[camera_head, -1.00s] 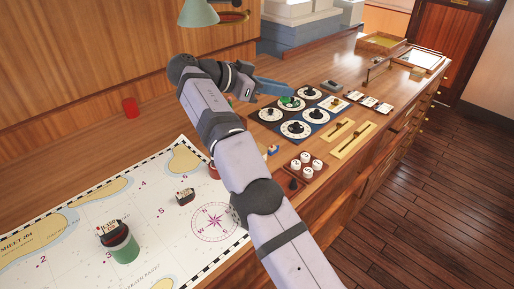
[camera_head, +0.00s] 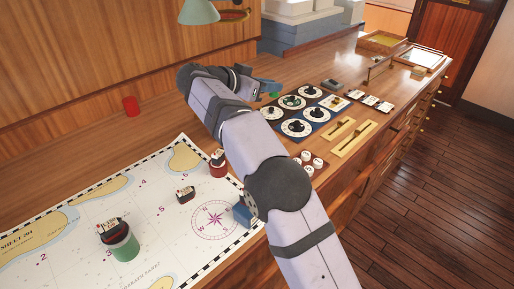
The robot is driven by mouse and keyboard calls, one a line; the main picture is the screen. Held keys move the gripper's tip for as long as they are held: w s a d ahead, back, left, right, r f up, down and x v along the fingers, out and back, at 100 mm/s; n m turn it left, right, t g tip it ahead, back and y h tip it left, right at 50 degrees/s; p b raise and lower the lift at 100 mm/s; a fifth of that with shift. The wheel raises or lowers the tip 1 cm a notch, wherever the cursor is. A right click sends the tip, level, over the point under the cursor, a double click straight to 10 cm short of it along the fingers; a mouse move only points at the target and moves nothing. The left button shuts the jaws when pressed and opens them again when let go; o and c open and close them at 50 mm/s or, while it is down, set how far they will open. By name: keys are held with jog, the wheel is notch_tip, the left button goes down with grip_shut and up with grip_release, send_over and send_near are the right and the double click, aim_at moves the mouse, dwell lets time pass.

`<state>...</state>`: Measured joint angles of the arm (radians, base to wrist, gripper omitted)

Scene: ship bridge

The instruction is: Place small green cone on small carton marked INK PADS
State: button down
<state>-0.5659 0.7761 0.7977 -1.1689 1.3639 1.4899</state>
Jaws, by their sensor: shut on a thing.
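My gripper (camera_head: 268,89) is in the air beyond my arm, by the left edge of the dial panel. It is shut on a small green thing, probably the small green cone (camera_head: 275,95), of which only a bit shows below the blue fingers. I cannot read INK PADS on any carton. Small dark, white-labelled boxes show on the chart (camera_head: 185,195), on top of a green cylinder (camera_head: 110,227) and on top of a red cylinder (camera_head: 218,156). My arm hides part of the counter.
The dark dial panel (camera_head: 318,116) holds several round dials. Brass sliders (camera_head: 355,139) and a row of small labelled pieces (camera_head: 371,102) lie to its right. A blue block (camera_head: 243,215) lies by the chart's right edge. The wood left of the panel is clear.

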jog(key=s+a+f+n+t+y, duration=0.1)
jog(key=a+f+n+t+y, duration=0.2)
jog(key=f, duration=0.5)
jog(key=shift+a+f+n+y, duration=0.35)
jog(key=shift+a+n+y, duration=0.15)
jog(key=shift+a+n, duration=0.2)
jog(key=shift+s+d+f+p, duration=0.1)
jog(key=shift+f+p, duration=1.5)
jog(key=shift+f, duration=3.4)
jog(key=shift+f+b, duration=0.2)
jog(key=shift+b, duration=0.15)
jog(key=c, duration=1.7)
grip_release()
jog(key=shift+r+p, duration=0.25)
jog(key=shift+p, duration=0.2)
